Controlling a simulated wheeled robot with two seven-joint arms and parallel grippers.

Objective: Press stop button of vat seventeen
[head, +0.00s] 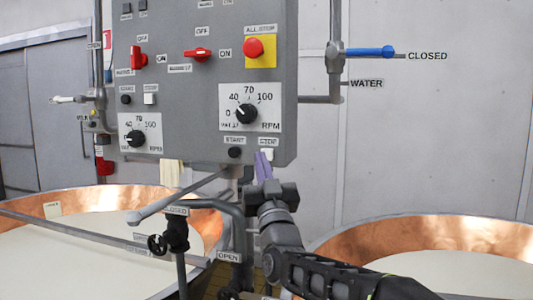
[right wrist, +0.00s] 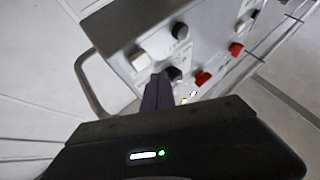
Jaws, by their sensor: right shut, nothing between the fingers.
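A grey control panel (head: 200,80) hangs between two copper vats in the head view. At its lower right are a black START button (head: 234,152) and a white STOP button (head: 268,153), below an RPM dial (head: 246,113). The vat label by that dial is too small to read surely. My right gripper (head: 262,160) is shut and empty, its purple fingertips at the STOP button and partly covering it. In the right wrist view, the gripper (right wrist: 159,82) points at the panel, near a white button (right wrist: 139,61); contact cannot be told. My left gripper is not in view.
A red emergency button (head: 253,47) on a yellow plate and red switches (head: 197,54) sit higher on the panel. Pipes with a lever (head: 180,194) run below it. Copper vats stand left (head: 100,199) and right (head: 440,230). A blue-handled water valve (head: 370,52) is at right.

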